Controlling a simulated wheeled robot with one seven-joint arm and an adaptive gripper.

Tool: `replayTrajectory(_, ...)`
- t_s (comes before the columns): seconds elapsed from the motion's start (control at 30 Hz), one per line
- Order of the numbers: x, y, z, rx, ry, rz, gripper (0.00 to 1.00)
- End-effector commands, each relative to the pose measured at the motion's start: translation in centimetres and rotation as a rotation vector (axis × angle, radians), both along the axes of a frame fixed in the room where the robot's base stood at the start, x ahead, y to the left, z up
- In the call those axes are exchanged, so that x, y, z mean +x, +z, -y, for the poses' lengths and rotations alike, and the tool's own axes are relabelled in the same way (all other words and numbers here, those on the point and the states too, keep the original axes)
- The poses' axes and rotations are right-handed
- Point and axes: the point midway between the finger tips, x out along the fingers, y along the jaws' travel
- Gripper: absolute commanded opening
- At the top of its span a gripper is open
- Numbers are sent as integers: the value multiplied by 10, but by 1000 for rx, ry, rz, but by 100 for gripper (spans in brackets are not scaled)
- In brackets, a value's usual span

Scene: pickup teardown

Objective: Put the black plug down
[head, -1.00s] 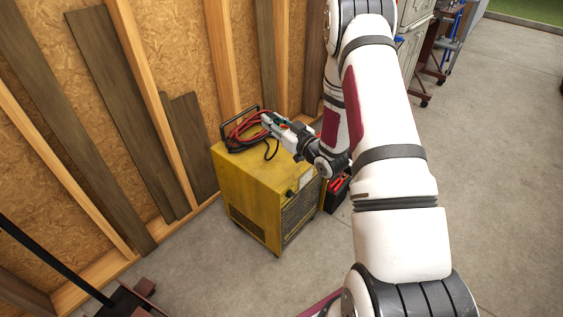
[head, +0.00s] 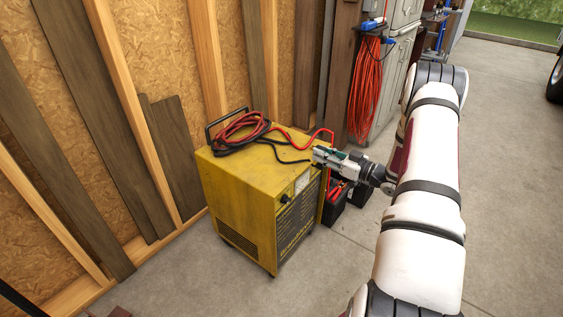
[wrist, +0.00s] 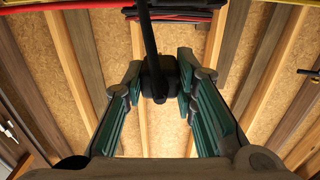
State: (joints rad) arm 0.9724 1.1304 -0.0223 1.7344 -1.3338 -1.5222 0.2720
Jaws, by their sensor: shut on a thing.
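My gripper (head: 317,155) is at the right edge of the yellow charger (head: 238,185), near the height of its top. In the wrist view, the black plug (wrist: 158,78) is between the two green-padded fingers, with a black cable running up from it. My gripper is shut on the plug. In the head view, the plug itself is too small to make out. A black cable (head: 287,160) and a red cable run from the charger's top toward my gripper.
Coiled red and black cables (head: 238,132) lie on the charger. Black batteries with red clamps (head: 335,192) stand on the floor to its right. An orange cord (head: 366,95) hangs behind, by grey cabinets (head: 396,85). A stud wall is behind; the floor in front is clear.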

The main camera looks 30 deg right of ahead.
Motion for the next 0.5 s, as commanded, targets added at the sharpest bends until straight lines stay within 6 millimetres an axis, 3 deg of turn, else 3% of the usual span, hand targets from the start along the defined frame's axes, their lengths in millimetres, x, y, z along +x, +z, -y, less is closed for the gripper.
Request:
replayTrajectory(0.3, 56, -9, -58, 2, 5, 2, 0)
replayTrajectory(0.5, 79, -11, -81, 1, 2, 2, 0)
